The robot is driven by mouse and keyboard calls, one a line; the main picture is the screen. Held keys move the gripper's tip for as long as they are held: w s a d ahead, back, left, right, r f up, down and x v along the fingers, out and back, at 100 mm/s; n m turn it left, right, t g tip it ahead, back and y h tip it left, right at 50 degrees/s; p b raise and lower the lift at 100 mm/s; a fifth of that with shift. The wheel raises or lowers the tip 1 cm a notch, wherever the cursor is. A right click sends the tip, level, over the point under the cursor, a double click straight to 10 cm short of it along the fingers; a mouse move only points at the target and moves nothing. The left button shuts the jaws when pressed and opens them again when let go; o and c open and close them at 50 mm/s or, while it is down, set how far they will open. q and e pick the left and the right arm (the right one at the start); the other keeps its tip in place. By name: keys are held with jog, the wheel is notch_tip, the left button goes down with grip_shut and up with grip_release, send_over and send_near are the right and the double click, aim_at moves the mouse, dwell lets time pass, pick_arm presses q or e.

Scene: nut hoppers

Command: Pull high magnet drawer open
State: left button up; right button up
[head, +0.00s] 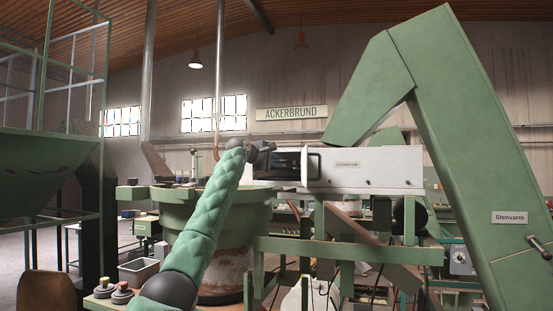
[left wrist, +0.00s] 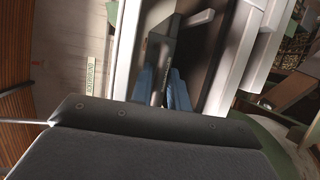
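A white housing (head: 380,168) with a small name label stands at mid height in the head view. At its left end is the magnet drawer, dark inside with a pale lower side (head: 277,183). My left gripper (head: 262,152) is at the drawer's left end, small and dark in this view. In the left wrist view its two blue fingers (left wrist: 162,88) stand slightly apart, on either side of a thin grey bar in front of a dark block (left wrist: 160,50). I cannot tell whether they press on the bar. My right gripper is not in view.
A big green sloping chute (head: 460,130) rises at the right. A round green hopper bowl (head: 232,220) stands below the drawer. Green rails (head: 350,250) run under the housing. A green hopper (head: 45,170) stands far left. The air left of the drawer looks free.

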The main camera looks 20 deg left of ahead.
pick_arm(q)
jog(key=shift+d, duration=0.5)
jog(key=shift+a, duration=0.15)
grip_shut()
